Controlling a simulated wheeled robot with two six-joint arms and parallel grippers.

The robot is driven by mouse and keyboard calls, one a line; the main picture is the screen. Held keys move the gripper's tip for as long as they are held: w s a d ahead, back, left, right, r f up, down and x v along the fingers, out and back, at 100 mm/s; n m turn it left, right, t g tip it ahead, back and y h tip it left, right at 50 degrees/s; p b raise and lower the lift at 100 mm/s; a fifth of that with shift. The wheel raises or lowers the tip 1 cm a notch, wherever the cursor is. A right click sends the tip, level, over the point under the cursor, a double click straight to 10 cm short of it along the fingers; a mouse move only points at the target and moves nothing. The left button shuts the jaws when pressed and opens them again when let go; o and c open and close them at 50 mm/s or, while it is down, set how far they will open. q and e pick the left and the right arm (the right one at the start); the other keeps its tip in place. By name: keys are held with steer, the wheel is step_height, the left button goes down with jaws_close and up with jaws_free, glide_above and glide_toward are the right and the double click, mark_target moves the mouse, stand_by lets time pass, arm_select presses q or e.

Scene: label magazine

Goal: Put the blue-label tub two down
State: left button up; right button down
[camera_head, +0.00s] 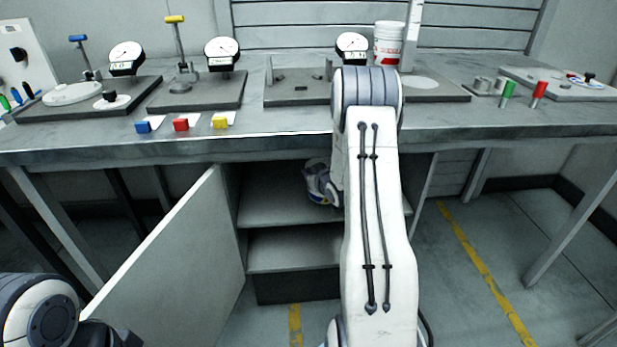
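A white tub with a red label (388,45) stands upright on the bench top, behind my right arm. My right arm reaches down into the open cabinet (295,249) under the bench. Its wrist end and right gripper (318,180) are inside the upper compartment, above the shelf board (270,212). At the bottom left corner, a dark part of my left gripper (108,336) shows, cut off by the frame edge.
The cabinet door (180,255) stands open to the left. The bench top (90,137) carries dial gauges, dark plates, and blue, red and yellow blocks (181,124). Green and red cylinders (538,92) stand at the right. The floor right of the cabinet is clear.

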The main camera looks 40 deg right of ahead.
steer(key=shift+w+f, duration=0.15)
steer(key=shift+f, duration=0.65)
steer(key=c, duration=1)
jaws_free()
